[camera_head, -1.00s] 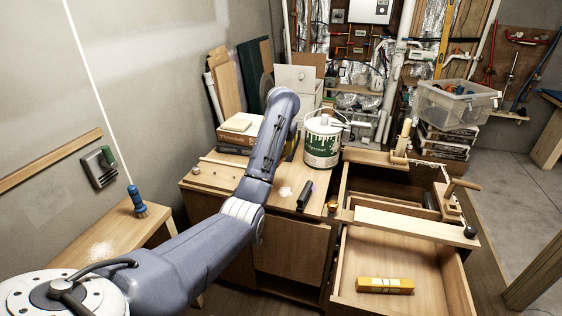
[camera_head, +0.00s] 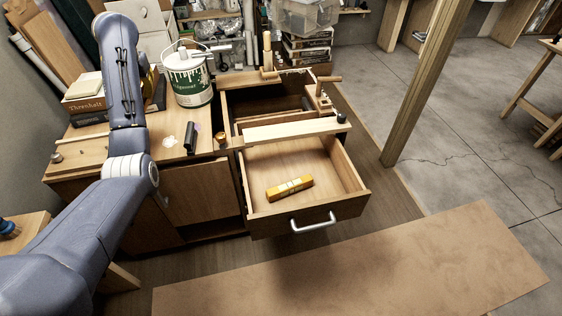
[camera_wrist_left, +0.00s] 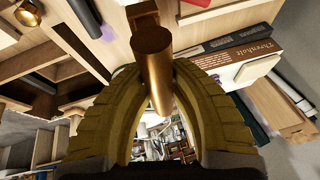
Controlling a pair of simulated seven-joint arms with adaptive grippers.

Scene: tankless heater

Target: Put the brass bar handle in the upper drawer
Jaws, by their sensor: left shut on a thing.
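In the left wrist view, a brass-brown bar handle (camera_wrist_left: 154,72) is held between the two yellow ribbed fingers of my left gripper (camera_wrist_left: 152,88). In the head view my left arm hides most of that gripper and the bar; only a sliver of yellow finger shows beside the paint can. An open wooden drawer (camera_head: 348,178) with a silver pull (camera_head: 313,224) sticks out from the workbench, to the right of my left arm. An orange-yellow box (camera_head: 289,188) lies inside it. My right gripper is not in view.
A paint can (camera_head: 188,78), a dark cylinder (camera_head: 191,138) and a small brass knob (camera_head: 221,138) stand or lie on the bench top. A pale board (camera_head: 290,130) spans the drawer's back. A wooden post (camera_head: 430,85) rises at right. The drawer's middle has free room around the box.

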